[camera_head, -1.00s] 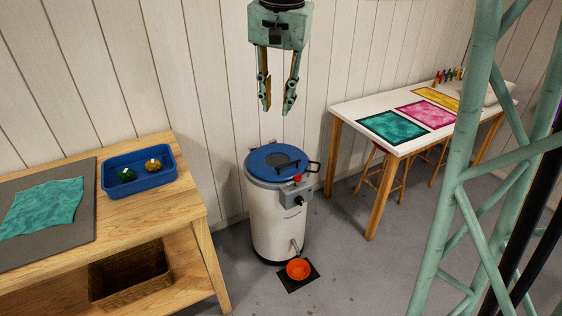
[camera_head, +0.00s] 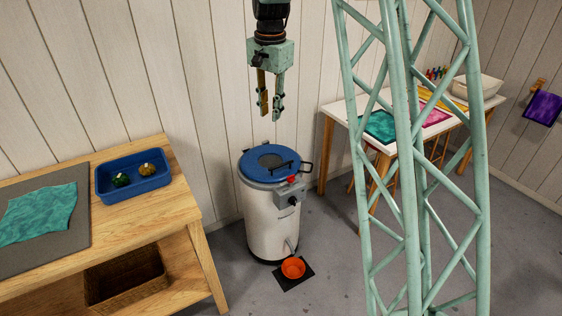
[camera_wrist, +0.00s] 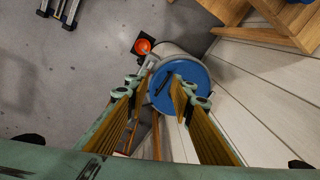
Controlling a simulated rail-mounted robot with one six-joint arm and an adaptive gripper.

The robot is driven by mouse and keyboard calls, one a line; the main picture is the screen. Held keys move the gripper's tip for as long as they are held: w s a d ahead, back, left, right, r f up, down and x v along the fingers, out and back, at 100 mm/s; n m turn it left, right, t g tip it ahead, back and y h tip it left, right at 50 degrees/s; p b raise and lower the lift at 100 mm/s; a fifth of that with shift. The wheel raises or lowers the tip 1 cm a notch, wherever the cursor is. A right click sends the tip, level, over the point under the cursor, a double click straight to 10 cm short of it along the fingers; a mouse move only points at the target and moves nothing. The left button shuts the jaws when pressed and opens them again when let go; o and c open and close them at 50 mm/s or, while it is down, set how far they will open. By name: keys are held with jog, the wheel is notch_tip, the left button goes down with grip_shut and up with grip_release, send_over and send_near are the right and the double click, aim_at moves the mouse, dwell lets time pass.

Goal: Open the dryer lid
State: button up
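The dryer (camera_head: 270,222) is a white upright cylinder standing on the floor by the wall. Its round blue lid (camera_head: 256,174) is shut, with a dark bar handle (camera_head: 284,165) on top. The wrist view also shows the lid (camera_wrist: 190,74) and its dark handle (camera_wrist: 165,83) below and between the fingers. My gripper (camera_head: 270,112) hangs well above the lid, pointing down. Its two fingers are apart with nothing between them, clearly so in the wrist view (camera_wrist: 160,90).
A red button (camera_head: 291,179) is on the dryer's front control box. An orange bowl (camera_head: 293,268) sits on a dark mat below the spout. A wooden bench (camera_head: 185,200) with a blue tray (camera_head: 150,184) stands left. A white table (camera_head: 345,112) with coloured cloths stands right, partly behind my mast.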

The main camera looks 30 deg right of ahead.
jog(key=w+d+f+m, duration=0.1)
jog(key=w+d+f, duration=0.2)
jog(key=f, duration=0.3)
jog(key=w+d+f+m+p, duration=0.1)
jog(key=w+d+f+m, duration=0.1)
jog(key=f, duration=0.5)
jog(key=w+d+f+m+g+p, duration=0.1)
jog(key=w+d+f, duration=0.4)
jog(key=w+f, duration=0.1)
jog(key=shift+w+f+m, duration=0.2)
jog(key=shift+f+m, duration=0.1)
jog(key=shift+m, duration=0.1)
jog(key=shift+f, duration=0.15)
jog(key=shift+f+b, duration=1.1)
jog(key=shift+f, duration=5.65)
grip_shut()
